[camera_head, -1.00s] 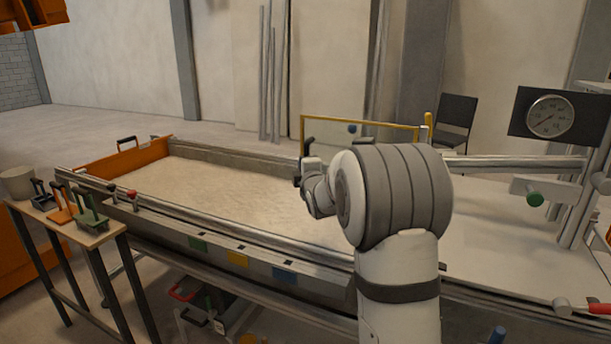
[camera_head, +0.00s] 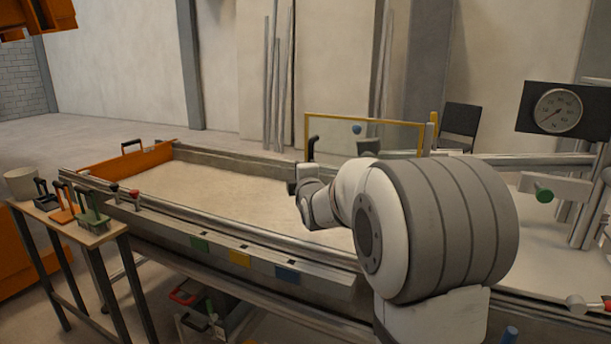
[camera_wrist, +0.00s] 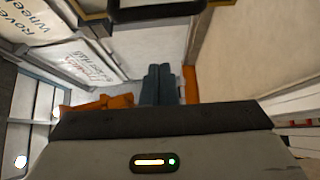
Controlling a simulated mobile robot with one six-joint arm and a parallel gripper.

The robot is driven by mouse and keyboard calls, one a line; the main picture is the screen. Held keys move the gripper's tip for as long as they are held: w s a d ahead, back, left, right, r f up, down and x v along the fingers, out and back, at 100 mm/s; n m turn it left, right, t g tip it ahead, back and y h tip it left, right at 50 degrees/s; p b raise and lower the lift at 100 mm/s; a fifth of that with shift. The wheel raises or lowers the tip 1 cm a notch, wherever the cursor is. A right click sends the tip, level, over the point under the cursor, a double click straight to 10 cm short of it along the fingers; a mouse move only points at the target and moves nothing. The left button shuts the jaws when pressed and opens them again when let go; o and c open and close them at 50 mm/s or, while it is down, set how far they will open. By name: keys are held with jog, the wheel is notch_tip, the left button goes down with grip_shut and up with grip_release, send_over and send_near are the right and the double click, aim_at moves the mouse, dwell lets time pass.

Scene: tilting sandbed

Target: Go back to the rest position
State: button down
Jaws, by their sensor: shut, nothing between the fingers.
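My arm rises at the right of the head view, its large grey-and-white joint covering part of the sandbed. My gripper (camera_head: 293,187) is small there, at the far end of the arm, above the sandbed (camera_head: 235,190), and partly hidden by my wrist. In the wrist view the two dark fingers of my gripper (camera_wrist: 160,70) lie side by side, shut, with nothing between them. The sand looks smooth and pale.
An orange end board (camera_head: 125,170) closes the sandbed's left end. A small table (camera_head: 85,235) with scoop-like tools and a pale bucket (camera_head: 20,183) stands at left. A yellow-framed clear panel (camera_head: 365,130) and a dial gauge (camera_head: 557,110) stand at the back and right.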

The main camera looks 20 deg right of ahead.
jog(key=s+a+f+m+g+p, duration=0.1)
jog(key=s+m+g+p, duration=0.3)
jog(key=s, duration=0.9)
jog(key=s+a+f+m+g+p, duration=0.1)
jog(key=s+m+g+p, duration=0.4)
jog(key=s, duration=0.8)
jog(key=s+a+f+m+g+y+p, duration=0.1)
jog(key=s+a+m+g+p, duration=0.2)
jog(key=s, duration=1.1)
jog(key=m+g+p, duration=0.1)
jog(key=m+g, duration=0.2)
jog(key=m, duration=0.2)
jog(key=shift+a+f+p, duration=0.25)
jog(key=shift+a+p, duration=0.05)
jog(key=shift+p, duration=0.1)
jog(key=shift+s, duration=0.1)
